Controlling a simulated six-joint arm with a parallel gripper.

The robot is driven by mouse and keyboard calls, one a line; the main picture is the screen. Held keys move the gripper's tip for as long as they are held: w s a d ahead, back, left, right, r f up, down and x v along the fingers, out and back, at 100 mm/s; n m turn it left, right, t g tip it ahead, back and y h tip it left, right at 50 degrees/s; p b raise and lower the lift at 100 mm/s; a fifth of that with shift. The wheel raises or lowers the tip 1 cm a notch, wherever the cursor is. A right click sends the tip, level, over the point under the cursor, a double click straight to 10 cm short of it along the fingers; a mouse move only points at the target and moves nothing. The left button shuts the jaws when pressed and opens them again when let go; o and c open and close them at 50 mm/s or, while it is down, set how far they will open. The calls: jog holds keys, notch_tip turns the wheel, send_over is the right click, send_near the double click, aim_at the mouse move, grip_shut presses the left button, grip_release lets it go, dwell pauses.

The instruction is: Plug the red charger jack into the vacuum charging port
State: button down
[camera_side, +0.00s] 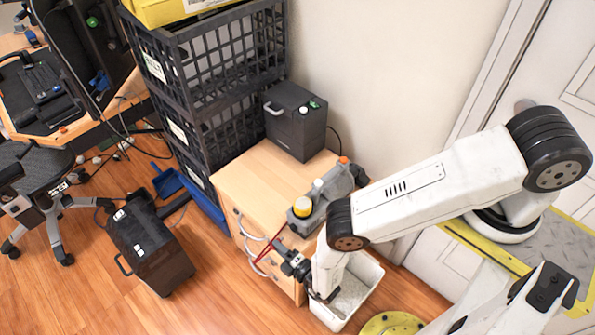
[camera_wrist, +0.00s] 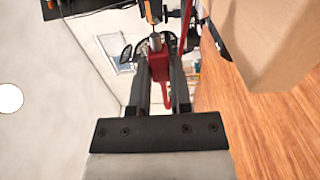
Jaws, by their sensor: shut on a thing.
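My gripper (camera_side: 285,260) is in front of the wooden cabinet's front edge, at its right end. In the wrist view my gripper (camera_wrist: 160,85) is shut on the red charger jack (camera_wrist: 160,66). The jack's metal tip points up in that view, toward a dark and orange part above it. I cannot tell whether they touch. Red also shows by the fingers in the side view (camera_side: 270,244), thin and slanted. The grey vacuum (camera_side: 318,212), with a yellow cap, lies on the cabinet just above and right of my gripper. Its charging port cannot be made out.
A black box (camera_side: 297,128) stands at the cabinet's (camera_side: 252,186) back. A white bin (camera_side: 374,277) is right below my arm. Stacked black crates (camera_side: 205,75) stand left of the cabinet. Another black case (camera_side: 140,250) is on the open wooden floor.

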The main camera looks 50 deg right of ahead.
jog(key=shift+d, duration=1.2)
jog(key=c, duration=1.1)
grip_release()
grip_shut()
